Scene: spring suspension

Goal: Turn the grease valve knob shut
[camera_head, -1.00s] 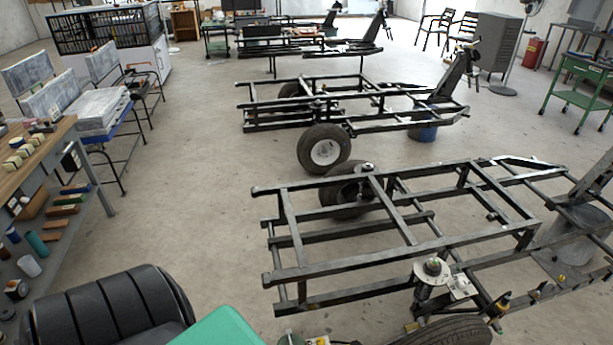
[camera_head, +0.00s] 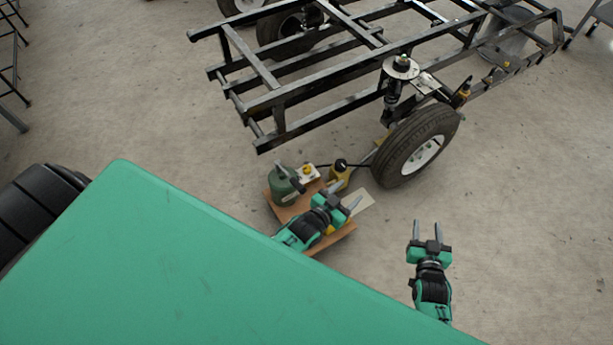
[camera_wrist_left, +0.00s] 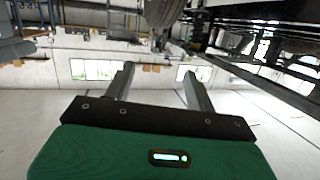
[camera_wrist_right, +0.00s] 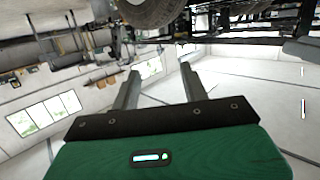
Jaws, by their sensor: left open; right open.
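I cannot clearly make out the grease valve knob. A small white box with a yellow top (camera_head: 307,172) and a yellow container with a black top (camera_head: 339,172) stand near a dark green canister (camera_head: 284,188), in the low area beside the wheel. My left gripper (camera_head: 346,194) is over the front right of this group, open, with nothing between its fingers. Its open fingers also show in the left wrist view (camera_wrist_left: 157,70). My right gripper (camera_head: 427,224) is open and empty over bare floor to the right, and its fingers show in the right wrist view (camera_wrist_right: 160,72).
The canister group is on a brown wooden board (camera_head: 345,233), partly hidden by my left arm. A black trailer frame (camera_head: 290,97) with a tyre (camera_head: 412,148) and a spring suspension unit (camera_head: 400,68) stands behind. The concrete floor right of the tyre is clear.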

